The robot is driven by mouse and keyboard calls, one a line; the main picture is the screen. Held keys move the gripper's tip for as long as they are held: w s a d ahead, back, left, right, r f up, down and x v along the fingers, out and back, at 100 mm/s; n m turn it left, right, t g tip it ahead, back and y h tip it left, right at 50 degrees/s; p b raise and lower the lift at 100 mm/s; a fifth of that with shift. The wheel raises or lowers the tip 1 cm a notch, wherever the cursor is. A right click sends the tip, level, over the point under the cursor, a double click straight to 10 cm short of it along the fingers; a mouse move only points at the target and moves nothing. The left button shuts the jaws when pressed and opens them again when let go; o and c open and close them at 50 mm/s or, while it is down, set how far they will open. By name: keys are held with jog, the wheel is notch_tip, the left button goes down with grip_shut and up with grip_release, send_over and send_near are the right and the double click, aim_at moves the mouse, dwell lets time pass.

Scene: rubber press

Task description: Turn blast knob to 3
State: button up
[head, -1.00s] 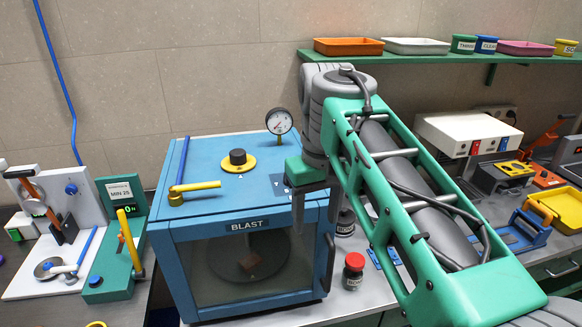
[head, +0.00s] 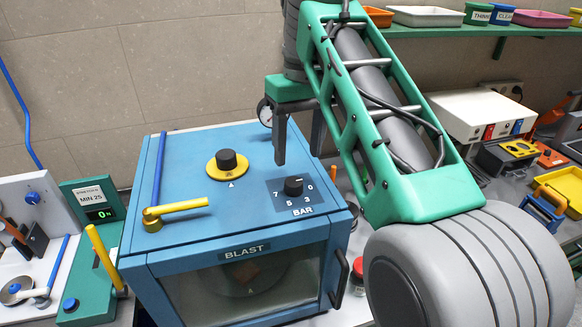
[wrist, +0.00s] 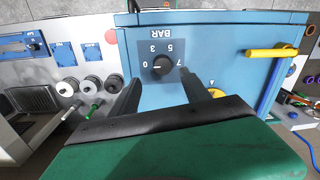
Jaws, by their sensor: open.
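The blast knob (head: 293,186) is a small black dial knob on a dark BAR plate on top of the blue BLAST cabinet (head: 240,215). Its scale reads 0, 3, 5 and 7. In the wrist view the knob (wrist: 162,64) shows a white mark pointing at 0. My gripper (head: 298,158) is open, fingers pointing down, above and just behind the knob in the head view. In the wrist view the fingertips of my gripper (wrist: 159,76) lie to either side of the knob's near edge. The jaws hold nothing, and I cannot tell whether a finger touches the plate.
A second black knob (head: 227,160) on a yellow disc and a yellow-and-blue lever (head: 178,208) stand on the cabinet top. A pressure gauge (head: 265,112) rises at its back edge, close to my gripper.

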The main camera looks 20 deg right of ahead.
aim_at(294, 181)
jog(key=f, duration=0.4)
jog(key=a+f+b, duration=0.1)
jog(key=f, duration=0.1)
jog(key=shift+s+f, duration=0.15)
jog(key=shift+f, duration=0.05)
jog(key=shift+c, duration=0.2)
grip_shut()
